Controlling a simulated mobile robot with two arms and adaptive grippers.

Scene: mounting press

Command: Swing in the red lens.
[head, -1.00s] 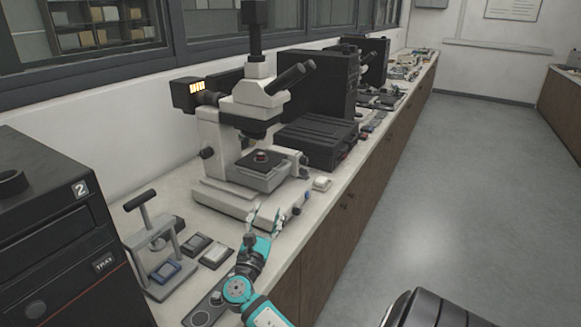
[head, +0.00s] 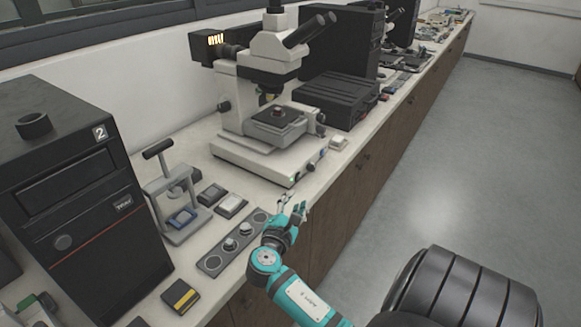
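The white microscope (head: 238,112) stands on the bench at upper centre. Its lens turret (head: 267,88) hangs under the black head, above the stage. A lens points down there, but it is too small and dark for me to tell a red one. A small reddish piece (head: 279,112) sits on the dark stage plate (head: 276,118). My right gripper (head: 293,204) is just in front of the microscope base, near the bench's front edge. Its two fingers are apart with nothing between them. My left gripper is not in view.
A black case marked 2 (head: 85,200) stands at the left. A small hand press (head: 177,205) holds a blue-framed piece. A grey panel with round knobs (head: 212,262) lies beside my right arm. A black box (head: 345,98) is right of the microscope.

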